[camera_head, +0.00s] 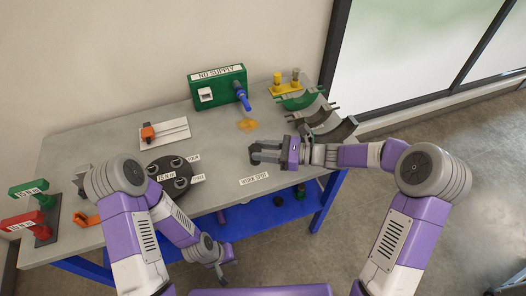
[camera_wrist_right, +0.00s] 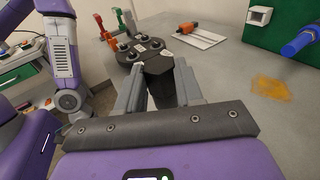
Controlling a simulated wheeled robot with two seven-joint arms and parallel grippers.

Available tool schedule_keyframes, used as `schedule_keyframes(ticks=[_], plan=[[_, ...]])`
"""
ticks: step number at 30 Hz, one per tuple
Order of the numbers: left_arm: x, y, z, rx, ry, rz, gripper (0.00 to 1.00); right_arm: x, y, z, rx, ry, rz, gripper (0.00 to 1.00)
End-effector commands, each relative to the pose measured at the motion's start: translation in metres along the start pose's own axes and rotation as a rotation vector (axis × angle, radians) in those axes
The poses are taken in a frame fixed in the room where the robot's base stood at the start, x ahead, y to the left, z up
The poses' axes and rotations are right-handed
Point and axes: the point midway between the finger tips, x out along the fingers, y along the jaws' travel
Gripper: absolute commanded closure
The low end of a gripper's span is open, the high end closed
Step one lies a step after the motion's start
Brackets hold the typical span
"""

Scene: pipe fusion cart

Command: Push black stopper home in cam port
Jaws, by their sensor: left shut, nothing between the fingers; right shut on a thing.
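My right gripper (camera_head: 256,153) is over the table's front middle, near the WORK SPOT label. In the right wrist view it (camera_wrist_right: 160,88) is shut on a black faceted piece (camera_wrist_right: 161,82), which looks like the stopper. A round black fixture (camera_head: 156,167) with several ringed round holes and white labels stands left of the gripper; it also shows beyond the fingers in the right wrist view (camera_wrist_right: 124,54). Which hole is the cam port I cannot tell. The held piece is apart from the fixture. My left gripper (camera_head: 223,283) is shut and empty, low in front of the table.
A green NO SUPPLY box (camera_head: 225,80) with a blue handle (camera_head: 242,97) stands at the back. An orange tool lies on a white board (camera_head: 168,137). Curved half-shells (camera_head: 320,118) stand at right. Red and green handles (camera_head: 28,220) stand at far left. The table's middle is clear.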

Motion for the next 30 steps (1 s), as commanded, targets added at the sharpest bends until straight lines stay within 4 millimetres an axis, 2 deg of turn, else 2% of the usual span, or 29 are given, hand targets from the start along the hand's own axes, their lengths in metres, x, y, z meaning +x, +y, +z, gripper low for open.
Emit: schedule_keyframes(ticks=[8, 24, 30], plan=[[0.016, -0.006, -0.001, 0.0, 0.0, 0.0, 1.0, 0.002, 0.0, -0.021, 0.001, 0.001, 0.002, 0.95], [0.059, -0.022, -0.003, 0.0, 0.0, 0.0, 1.0, 0.006, 0.001, -0.074, 0.0, 0.001, 0.003, 0.95], [0.068, -0.025, -0.003, 0.0, 0.0, 0.0, 1.0, 0.007, 0.001, -0.084, -0.001, 0.001, 0.002, 0.95]])
